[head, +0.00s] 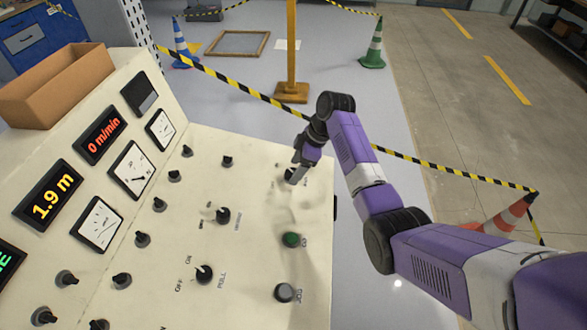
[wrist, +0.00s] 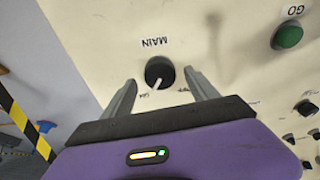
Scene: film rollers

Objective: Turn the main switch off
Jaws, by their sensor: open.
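The main switch (wrist: 159,70) is a round black knob on the cream panel, with an upside-down MAIN label above it in the wrist view. Its white pointer slants down-left toward the partly readable ON label; the OFF label is at its lower right. My gripper (wrist: 161,80) is open, one finger on each side of the knob in the picture. I cannot tell whether the fingers touch it. In the head view my gripper (head: 299,172) is at the panel's far right corner, right by the main switch (head: 289,174), which it partly hides.
The green GO button (head: 291,239) and a grey button (head: 284,292) are nearer on the panel's right side. Several black knobs, such as the PULL knob (head: 204,273), stand to the left. A cardboard box (head: 55,87) sits atop the panel. Striped tape (head: 440,166) runs behind my arm.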

